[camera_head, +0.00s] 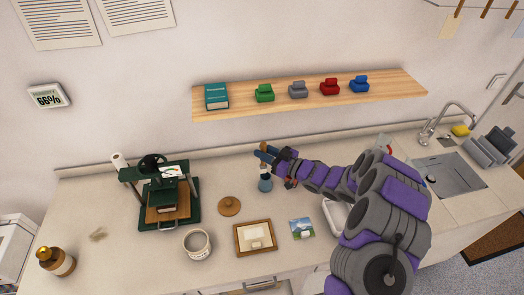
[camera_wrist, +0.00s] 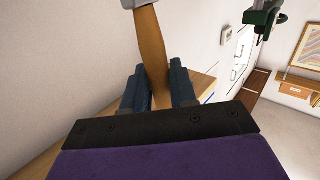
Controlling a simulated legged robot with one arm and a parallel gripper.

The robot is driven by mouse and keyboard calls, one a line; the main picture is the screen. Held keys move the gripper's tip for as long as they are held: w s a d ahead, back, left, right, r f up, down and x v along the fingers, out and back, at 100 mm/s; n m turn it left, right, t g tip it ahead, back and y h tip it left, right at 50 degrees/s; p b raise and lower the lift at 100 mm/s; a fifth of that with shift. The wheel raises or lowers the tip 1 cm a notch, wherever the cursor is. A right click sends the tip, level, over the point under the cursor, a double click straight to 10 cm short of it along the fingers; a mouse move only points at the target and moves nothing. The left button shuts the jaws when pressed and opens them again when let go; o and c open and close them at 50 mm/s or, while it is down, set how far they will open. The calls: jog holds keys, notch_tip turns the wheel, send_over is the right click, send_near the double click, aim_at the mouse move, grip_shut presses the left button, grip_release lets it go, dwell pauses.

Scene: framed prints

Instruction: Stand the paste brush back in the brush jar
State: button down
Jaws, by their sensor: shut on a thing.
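My gripper (camera_head: 268,153) is raised over the back of the counter, in front of the wall. It is shut on a brown wooden handle, the paste brush (camera_wrist: 151,45), which lies between the two dark blue fingers in the wrist view. A pale grey part shows at the brush's far end, cut off by the top edge. Just below the gripper in the head view stands a small blue vessel (camera_head: 265,184) with a pale upper part. I cannot tell whether it is the brush jar. A white pot (camera_head: 197,244) stands open at the front.
A round wooden lid (camera_head: 229,206), a framed print (camera_head: 255,237) and a small landscape picture (camera_head: 302,228) lie on the counter. A green press (camera_head: 164,195) stands left, a brown bottle (camera_head: 57,262) further left. A wooden shelf (camera_head: 310,92) hangs above; a sink (camera_head: 447,176) is right.

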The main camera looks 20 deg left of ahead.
aim_at(266, 166)
jog(key=shift+s+d+f+b, duration=0.1)
jog(key=shift+f+b, duration=0.25)
jog(key=shift+f, duration=0.9)
jog(key=shift+s+d+f+b, duration=0.1)
jog(key=shift+f+b, duration=0.25)
jog(key=shift+f, duration=0.9)
jog(key=shift+d+f, duration=0.1)
jog(key=shift+f, duration=0.7)
jog(key=shift+w+d+f, duration=0.15)
jog(key=shift+w+f, duration=0.1)
jog(key=shift+f, duration=0.05)
jog(key=shift+s+d, duration=0.1)
